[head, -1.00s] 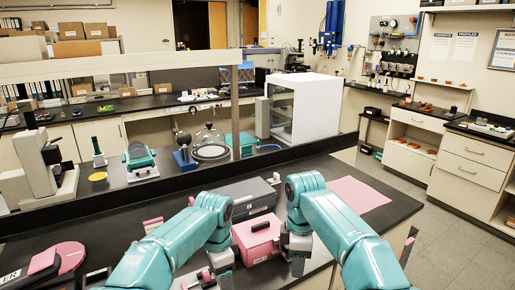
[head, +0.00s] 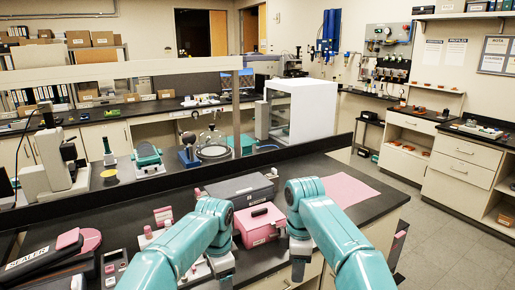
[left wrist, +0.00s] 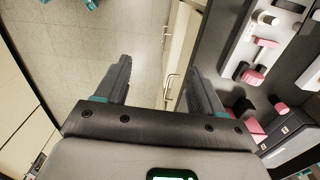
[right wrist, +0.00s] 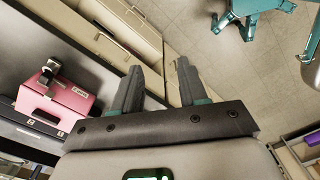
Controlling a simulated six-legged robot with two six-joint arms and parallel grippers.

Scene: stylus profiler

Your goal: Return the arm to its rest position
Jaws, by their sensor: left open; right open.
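My right gripper (head: 300,268) hangs at the front edge of the dark bench, right of and nearer than the pink box (head: 258,232). In the right wrist view its fingers (right wrist: 159,68) are apart with nothing between them. The pink box (right wrist: 62,100) lies to their left, clear of them. My left gripper (head: 222,268) is at the front edge, left of the box. In the left wrist view its fingers (left wrist: 158,68) are apart and empty, with floor and a cabinet front beyond. Both forearms are teal and reach forward; they hide part of the bench.
A dark grey case (head: 240,188) stands behind the pink box, and a pink mat (head: 347,190) lies to its right. A black case labelled SEALER (head: 35,262) and small pink-topped parts (head: 163,216) are at left. The floor (head: 440,240) at right is clear.

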